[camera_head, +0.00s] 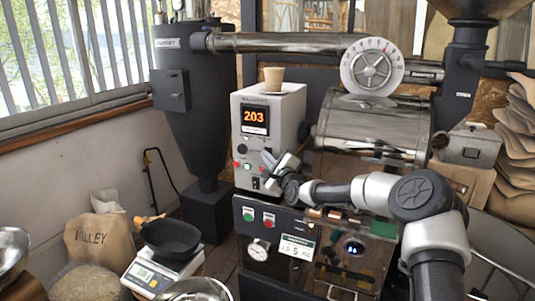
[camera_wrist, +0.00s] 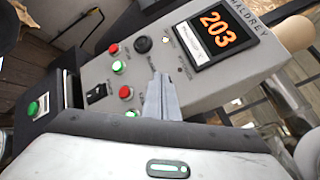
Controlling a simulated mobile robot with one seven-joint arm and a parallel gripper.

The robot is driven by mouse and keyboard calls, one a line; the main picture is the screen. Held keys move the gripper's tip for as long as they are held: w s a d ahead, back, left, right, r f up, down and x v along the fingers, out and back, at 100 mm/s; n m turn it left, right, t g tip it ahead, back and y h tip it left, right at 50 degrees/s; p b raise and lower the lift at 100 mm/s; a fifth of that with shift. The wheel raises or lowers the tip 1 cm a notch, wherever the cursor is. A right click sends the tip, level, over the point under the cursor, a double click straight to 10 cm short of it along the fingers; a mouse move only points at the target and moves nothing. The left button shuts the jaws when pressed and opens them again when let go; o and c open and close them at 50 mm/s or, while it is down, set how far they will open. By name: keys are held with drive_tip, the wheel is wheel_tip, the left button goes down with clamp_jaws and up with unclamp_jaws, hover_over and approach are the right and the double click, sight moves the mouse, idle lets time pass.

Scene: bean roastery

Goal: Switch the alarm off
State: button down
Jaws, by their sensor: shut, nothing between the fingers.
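The grey control box (camera_head: 286,108) has an orange display (camera_head: 254,117) reading 203. In the wrist view its panel (camera_wrist: 200,88) carries a black knob (camera_wrist: 142,44), a green button (camera_wrist: 118,66), a red button (camera_wrist: 126,91), a small red light (camera_wrist: 112,48) and a black switch (camera_wrist: 97,93). No readable label tells me which control belongs to the alarm. My gripper (camera_wrist: 161,76) is shut and empty, in front of the panel, right of the buttons and below the knob in that view. I cannot tell whether it touches the panel. In the head view my gripper (camera_head: 268,158) partly covers the panel's right side.
A paper cup (camera_head: 273,79) stands on the box. The steel drum (camera_head: 372,130) is to its right. Below is a dark panel with a green button (camera_head: 248,214) and a red button (camera_head: 269,219). A scale (camera_head: 150,277) with a black pan (camera_head: 171,240) stands at lower left.

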drive_tip(key=shift+s, duration=0.15)
drive_tip(key=shift+s+a+f+b, duration=0.1)
drive_tip(key=shift+s+a+b, duration=0.15)
drive_tip(key=shift+s, duration=0.3)
drive_tip(key=shift+s+a+f+b, duration=0.1)
drive_tip(key=shift+s+a+b, duration=0.15)
drive_tip(key=shift+s, duration=0.55)
drive_tip(key=shift+s+a+f+b, duration=0.1)
drive_tip(key=shift+s+a, duration=0.2)
drive_tip(key=shift+s, duration=0.45)
drive_tip(key=shift+s+a+f+b, duration=0.1)
drive_tip(key=shift+s+a+b, duration=0.15)
drive_tip(key=shift+s, duration=0.55)
